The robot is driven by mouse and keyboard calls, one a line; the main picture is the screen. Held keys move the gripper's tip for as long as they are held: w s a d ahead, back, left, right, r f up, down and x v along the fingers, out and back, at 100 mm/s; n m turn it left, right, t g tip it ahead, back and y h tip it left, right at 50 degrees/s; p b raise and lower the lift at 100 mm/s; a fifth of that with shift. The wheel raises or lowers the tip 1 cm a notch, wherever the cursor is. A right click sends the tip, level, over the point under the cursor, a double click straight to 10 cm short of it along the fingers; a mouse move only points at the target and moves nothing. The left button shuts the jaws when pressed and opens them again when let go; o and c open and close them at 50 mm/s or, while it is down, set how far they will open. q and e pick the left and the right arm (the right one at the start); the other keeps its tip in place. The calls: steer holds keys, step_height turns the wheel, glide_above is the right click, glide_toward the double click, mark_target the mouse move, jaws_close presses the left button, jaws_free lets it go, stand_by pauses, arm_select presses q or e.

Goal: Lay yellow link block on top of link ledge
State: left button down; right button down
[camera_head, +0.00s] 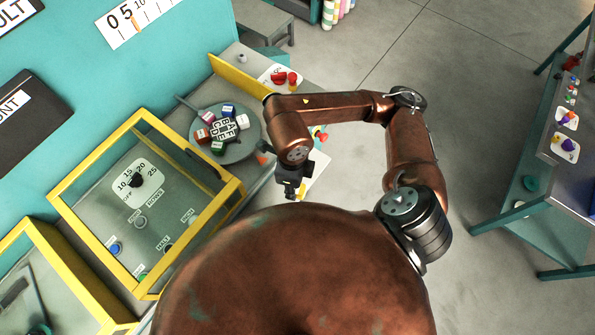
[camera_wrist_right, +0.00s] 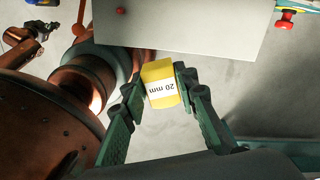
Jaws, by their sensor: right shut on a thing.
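My right gripper (camera_wrist_right: 157,91) is shut on the yellow link block (camera_wrist_right: 162,92), whose white label reads "20 mm". One finger is on each side of the block. In the head view my right gripper (camera_head: 291,191) points down near the table's edge, and a small bit of yellow shows at its fingers. In the right wrist view a grey flat surface (camera_wrist_right: 185,22) lies just beyond the block; I cannot tell whether it is the link ledge. At that view's top left, a dark arm end (camera_wrist_right: 38,29) looks like my left gripper, too small to read.
A round grey tray (camera_head: 238,154) with several coloured cubes stands left of my right gripper. A yellow-framed case (camera_head: 85,172) is further left. A red knob (camera_wrist_right: 287,17) shows at the wrist view's top right. A blue-legged table (camera_head: 505,212) is far right, with bare floor between.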

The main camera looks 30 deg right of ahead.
steer(key=s+m, duration=0.1)
steer(key=m, duration=0.1)
steer(key=shift+s+m, duration=0.15)
steer(key=shift+m, duration=0.25)
steer(key=shift+s+m, duration=0.15)
steer(key=shift+m, duration=0.55)
steer(key=w+d+f, duration=0.2)
steer(key=w, duration=0.1)
steer(key=w+d+f, duration=0.2)
steer(key=w+f, duration=0.1)
steer(key=w, duration=0.1)
steer(key=w+d+f, duration=0.2)
steer(key=w+f, duration=0.1)
steer(key=shift+w+d+f+p, duration=0.15)
steer(key=shift+w+d+p, duration=0.05)
steer(key=shift+w+p, duration=0.2)
steer(key=shift+w+d+f, duration=0.3)
steer(key=shift+w+f, duration=0.15)
steer(key=shift+f, duration=0.2)
step_height(320, 180, down, 3)
steer(key=shift+f+p, duration=0.1)
steer(key=shift+p, duration=0.25)
arm_select(q)
steer(key=shift+r, duration=0.75)
steer(key=shift+s, duration=0.1)
arm_select(e)
steer(key=shift+w, duration=0.1)
